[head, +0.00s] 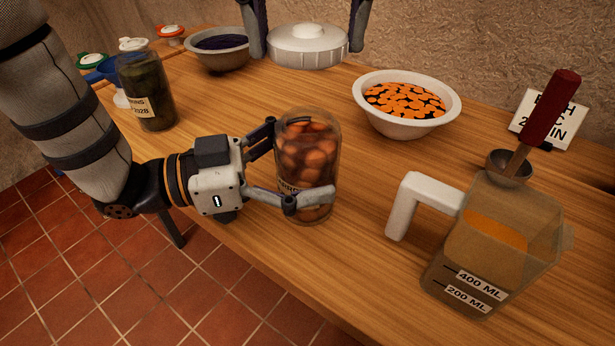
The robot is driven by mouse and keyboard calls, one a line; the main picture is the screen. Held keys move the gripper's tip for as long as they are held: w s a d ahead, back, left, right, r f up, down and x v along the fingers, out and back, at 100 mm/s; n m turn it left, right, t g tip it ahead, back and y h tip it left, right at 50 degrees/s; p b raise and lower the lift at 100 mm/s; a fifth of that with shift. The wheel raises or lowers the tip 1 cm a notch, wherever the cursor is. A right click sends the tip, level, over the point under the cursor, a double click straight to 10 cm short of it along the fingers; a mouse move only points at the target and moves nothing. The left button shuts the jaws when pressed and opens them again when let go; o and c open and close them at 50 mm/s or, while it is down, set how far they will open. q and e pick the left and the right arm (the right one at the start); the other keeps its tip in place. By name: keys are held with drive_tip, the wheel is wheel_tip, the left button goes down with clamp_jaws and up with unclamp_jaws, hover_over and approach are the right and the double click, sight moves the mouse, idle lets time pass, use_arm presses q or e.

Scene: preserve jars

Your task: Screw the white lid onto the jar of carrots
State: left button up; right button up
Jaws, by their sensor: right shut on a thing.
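The glass jar of carrots (305,152) stands upright on the wooden table in the head view, filled with round orange pieces. No lid is on its mouth. My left gripper (284,166) reaches in from the left, one finger behind the jar's left side and one across its front, shut on the glass. The white lid (307,46) is at the top of the view, above the jar in the picture. My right gripper (308,30) points down there, a dark finger at each side of the lid, shut on it. The rest of that hand is out of frame.
A white bowl of orange slices (408,104) is right of the jar. A measuring jug (492,250) with a white handle stands front right, near a ladle and a sign (550,118). A dark jar (146,92), a grey bowl (217,50) and small lids are back left.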

use_arm(q)
drive_tip(key=c, duration=1.8)
use_arm(e)
hover_over(307, 121)
drive_tip(key=shift+f, duration=2.5)
drive_tip(key=shift+f, duration=0.9)
drive_tip(key=shift+f, duration=0.5)
